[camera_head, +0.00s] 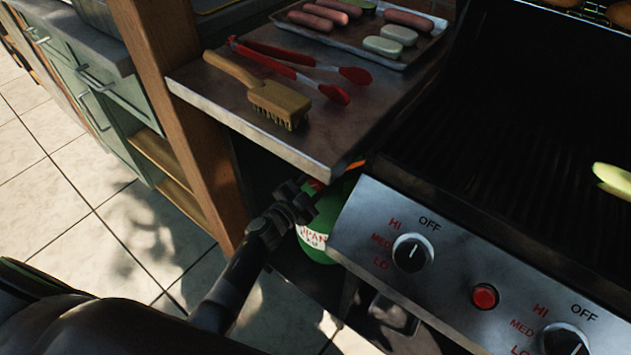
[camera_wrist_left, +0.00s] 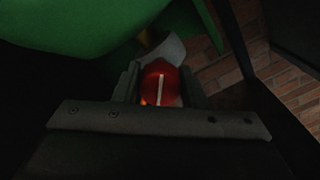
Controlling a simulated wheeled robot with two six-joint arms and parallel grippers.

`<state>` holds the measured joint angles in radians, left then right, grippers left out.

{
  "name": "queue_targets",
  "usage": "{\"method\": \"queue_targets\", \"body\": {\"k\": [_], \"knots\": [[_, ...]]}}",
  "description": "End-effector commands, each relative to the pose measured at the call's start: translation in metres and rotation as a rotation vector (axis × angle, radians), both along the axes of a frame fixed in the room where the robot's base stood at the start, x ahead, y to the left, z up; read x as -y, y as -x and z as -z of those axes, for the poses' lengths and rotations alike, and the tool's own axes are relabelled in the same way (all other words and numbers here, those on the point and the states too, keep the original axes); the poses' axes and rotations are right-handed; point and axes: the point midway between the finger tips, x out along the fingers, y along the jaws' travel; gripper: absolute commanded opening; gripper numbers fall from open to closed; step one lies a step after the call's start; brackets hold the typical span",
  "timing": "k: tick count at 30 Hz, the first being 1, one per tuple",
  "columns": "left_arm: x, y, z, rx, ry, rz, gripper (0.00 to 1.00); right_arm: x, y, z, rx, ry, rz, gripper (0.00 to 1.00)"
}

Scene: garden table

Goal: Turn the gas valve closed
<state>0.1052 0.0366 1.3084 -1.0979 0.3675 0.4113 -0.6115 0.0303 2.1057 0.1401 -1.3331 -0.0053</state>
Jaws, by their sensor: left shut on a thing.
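The gas valve is a red knob with a white line (camera_wrist_left: 161,84), seen in the left wrist view. My left gripper (camera_wrist_left: 160,88) is shut on it, with one finger on each side. The white line runs nearly up and down in that view. The green gas bottle (camera_wrist_left: 90,35) fills the upper left there. In the head view my left gripper (camera_head: 305,200) reaches under the side shelf, in front of the green bottle (camera_head: 318,230). The shelf and gripper hide most of the valve there. My right gripper is not in view.
A metal side shelf (camera_head: 330,160) is just above my left gripper. It holds a wooden brush (camera_head: 262,90), red tongs (camera_head: 300,70) and a tray (camera_head: 400,62) of food. The grill panel (camera_head: 450,265) with knobs is close on the right. A wooden post (camera_head: 185,110) stands left.

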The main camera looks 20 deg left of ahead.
Motion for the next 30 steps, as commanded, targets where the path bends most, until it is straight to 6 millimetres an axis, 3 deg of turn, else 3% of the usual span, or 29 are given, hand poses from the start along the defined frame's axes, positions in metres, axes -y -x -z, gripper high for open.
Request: {"method": "queue_targets", "body": {"k": [18,30], "knots": [[-0.0008,0.0003,0.0003,0.188,-0.523,0.000,0.15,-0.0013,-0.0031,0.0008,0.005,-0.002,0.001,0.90],[-0.0009,0.0005,0.0003,0.255,-0.708,0.001,0.15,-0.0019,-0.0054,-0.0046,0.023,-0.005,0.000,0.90]]}}
